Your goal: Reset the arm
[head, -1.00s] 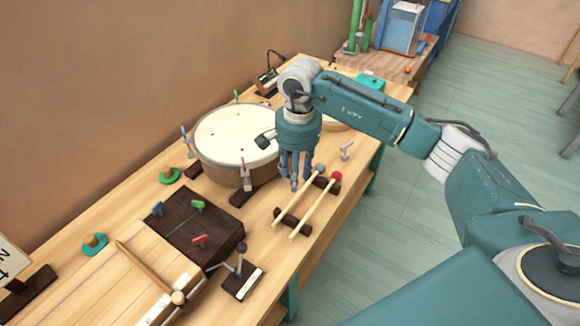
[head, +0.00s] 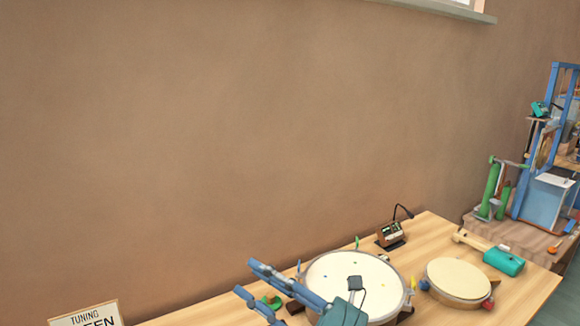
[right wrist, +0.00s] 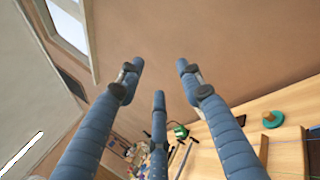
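My right gripper (head: 247,278) comes up from the bottom of the head view, in front of the large drum (head: 390,278), with its blue fingers pointing left. In the right wrist view, the gripper (right wrist: 160,72) has its three fingers spread apart with nothing between them. The wall is beyond the fingertips. My right forearm is mostly below the head view's edge. My left gripper is not in view.
The wooden workbench (head: 432,237) runs along the brown wall (head: 200,130). A small drum (head: 457,279), a teal mallet (head: 502,261) and a small device (head: 390,234) are on it. A tuning sign (head: 85,316) stands at lower left.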

